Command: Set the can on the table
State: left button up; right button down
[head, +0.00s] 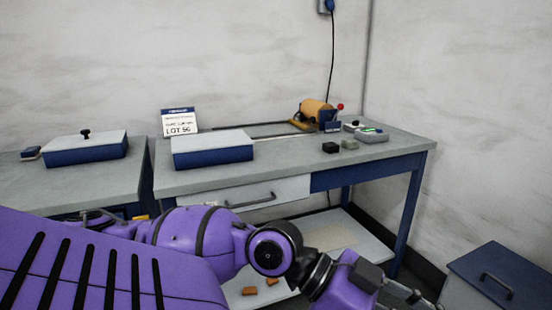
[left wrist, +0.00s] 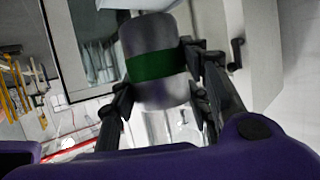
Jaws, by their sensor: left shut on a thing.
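The can (left wrist: 155,65) is a grey metal cylinder with a green band, seen in the left wrist view. My left gripper (left wrist: 158,78) is shut on it, with a finger on each side. In the head view my purple left arm reaches from the left to the lower right, where part of its gripper (head: 408,294) shows at the bottom edge. The can does not show in the head view. The grey-topped table (head: 285,168) with blue legs stands ahead, beyond the arm. My right gripper is not in view.
On the table are a blue box with a grey lid (head: 212,154), a sign (head: 179,123), an orange roller device (head: 314,112), two small blocks (head: 331,148) and a grey device (head: 371,136). The front middle of the tabletop is clear. A blue-topped cabinet (head: 500,272) stands right.

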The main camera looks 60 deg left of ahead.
aim_at(306, 145)
jog(key=u, duration=1.45)
jog(key=i+l+u, duration=0.15)
jog(key=u, duration=0.25)
jog(key=i+l+u, duration=0.2)
jog(key=u, duration=0.15)
jog(key=i+l, duration=0.8)
